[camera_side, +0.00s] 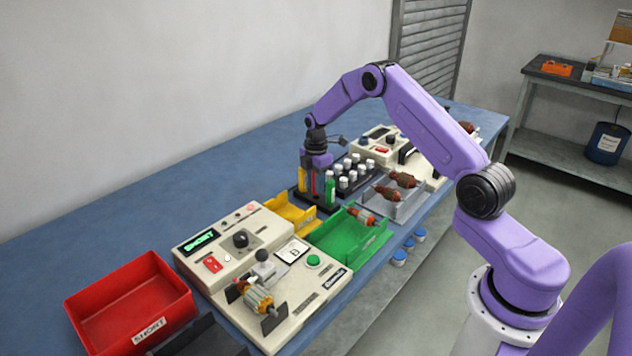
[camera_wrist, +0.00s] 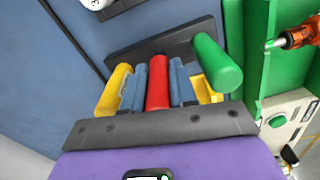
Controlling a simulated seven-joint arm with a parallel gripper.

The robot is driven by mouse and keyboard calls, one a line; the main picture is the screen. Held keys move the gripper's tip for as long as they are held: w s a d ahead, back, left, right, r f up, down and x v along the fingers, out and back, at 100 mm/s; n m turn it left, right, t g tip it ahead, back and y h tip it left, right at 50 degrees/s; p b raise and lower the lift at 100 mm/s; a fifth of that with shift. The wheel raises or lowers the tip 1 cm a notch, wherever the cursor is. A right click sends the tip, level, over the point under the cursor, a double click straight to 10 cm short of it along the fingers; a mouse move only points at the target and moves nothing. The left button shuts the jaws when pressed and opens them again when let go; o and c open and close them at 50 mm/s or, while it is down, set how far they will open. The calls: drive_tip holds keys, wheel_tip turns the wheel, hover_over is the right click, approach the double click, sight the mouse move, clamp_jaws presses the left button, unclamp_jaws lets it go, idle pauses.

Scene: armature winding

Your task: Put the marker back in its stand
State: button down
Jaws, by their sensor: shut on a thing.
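My gripper (camera_side: 315,168) points down over the dark marker stand (camera_side: 322,207), near the middle of the bench. In the wrist view my gripper (camera_wrist: 157,76) is shut on the red marker (camera_wrist: 158,90), with a blue-grey finger on each side of it. The red marker is upright between the yellow marker (camera_side: 302,180) and the green marker (camera_side: 330,188). The yellow one (camera_wrist: 114,90) and the green one (camera_wrist: 216,64) flank it in the wrist view, apart from the fingers. Whether the red marker's lower end is inside the stand (camera_wrist: 135,52) cannot be told.
A rack of white-capped bottles (camera_side: 352,172) stands right behind the stand. A yellow tray (camera_side: 290,214) and a green tray (camera_side: 350,236) with an armature are in front. A tester box (camera_side: 222,252) and a red bin (camera_side: 130,300) are farther left. The bench's wall side is clear.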

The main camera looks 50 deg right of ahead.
drive_tip(key=shift+f, duration=0.85)
idle(0.6)
drive_tip(key=c, duration=0.8)
unclamp_jaws()
wheel_tip(320, 180, up, 17)
drive_tip(key=shift+r, duration=0.2)
drive_tip(key=shift+a, duration=0.1)
